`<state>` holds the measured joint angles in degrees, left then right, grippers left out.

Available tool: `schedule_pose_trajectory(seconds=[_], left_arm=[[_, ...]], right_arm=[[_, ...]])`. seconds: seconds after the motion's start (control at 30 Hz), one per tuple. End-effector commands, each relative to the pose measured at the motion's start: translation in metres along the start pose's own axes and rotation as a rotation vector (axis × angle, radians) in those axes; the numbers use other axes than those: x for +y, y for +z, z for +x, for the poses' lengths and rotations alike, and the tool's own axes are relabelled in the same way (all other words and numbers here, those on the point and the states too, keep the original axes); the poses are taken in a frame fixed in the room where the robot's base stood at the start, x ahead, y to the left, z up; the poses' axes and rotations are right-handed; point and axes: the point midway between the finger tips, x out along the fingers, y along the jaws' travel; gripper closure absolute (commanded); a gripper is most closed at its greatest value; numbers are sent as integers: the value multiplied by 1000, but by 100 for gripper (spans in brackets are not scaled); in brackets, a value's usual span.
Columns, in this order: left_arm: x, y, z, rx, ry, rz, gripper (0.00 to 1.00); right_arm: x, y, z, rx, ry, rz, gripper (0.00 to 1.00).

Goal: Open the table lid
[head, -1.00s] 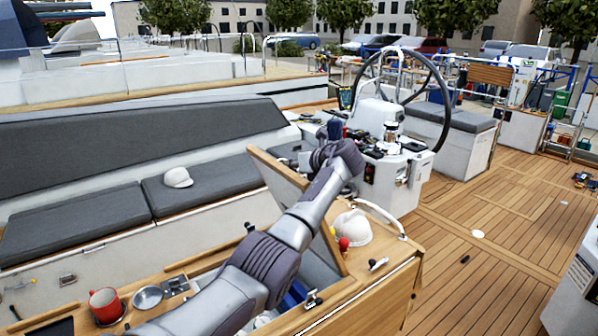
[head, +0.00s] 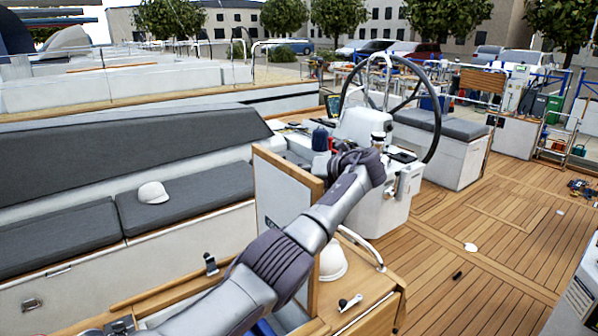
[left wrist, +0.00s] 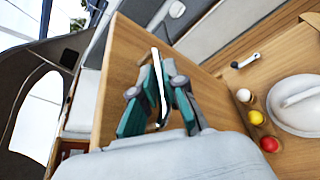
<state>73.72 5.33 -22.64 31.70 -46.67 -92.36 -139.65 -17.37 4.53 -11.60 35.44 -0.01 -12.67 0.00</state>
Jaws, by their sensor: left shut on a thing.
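The table lid (head: 285,195) stands raised and nearly upright in the head view, with its pale inner face and wooden edge showing. In the left wrist view its wooden outer face (left wrist: 125,70) fills the middle. My left gripper (left wrist: 159,75) is shut on a thin white handle (left wrist: 155,62) at this wooden face. In the head view my left arm reaches across the lid, and the fingers are hidden behind the wrist. The table (head: 375,305) below is partly covered by my arm. My right gripper is not in view.
A white helmet (head: 332,262) sits on the table beside the lid, also in the left wrist view (left wrist: 297,104) near red (left wrist: 269,144), yellow and white balls. The helm console (head: 385,200) and wheel stand beyond. Open deck (head: 500,240) lies at right; a cushioned bench (head: 185,195) at left.

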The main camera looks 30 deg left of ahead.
Motion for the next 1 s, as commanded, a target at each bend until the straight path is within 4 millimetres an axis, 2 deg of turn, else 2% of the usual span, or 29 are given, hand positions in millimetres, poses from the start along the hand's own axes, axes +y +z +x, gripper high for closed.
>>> schedule_pose_trajectory(seconds=[0.2,0.23,0.3,0.63,0.77,1.0], left_arm=[[0,-3,2,8,2,3,100],[0,-3,2,8,2,3,86],[-1,-3,2,8,2,3,78],[-1,-1,-2,3,-1,1,78],[-2,-1,-18,2,-2,1,78],[-2,-1,-69,4,-3,2,78]], right_arm=[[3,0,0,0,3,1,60],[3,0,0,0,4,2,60],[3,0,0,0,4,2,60],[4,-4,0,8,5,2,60],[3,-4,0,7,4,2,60],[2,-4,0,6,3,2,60]])
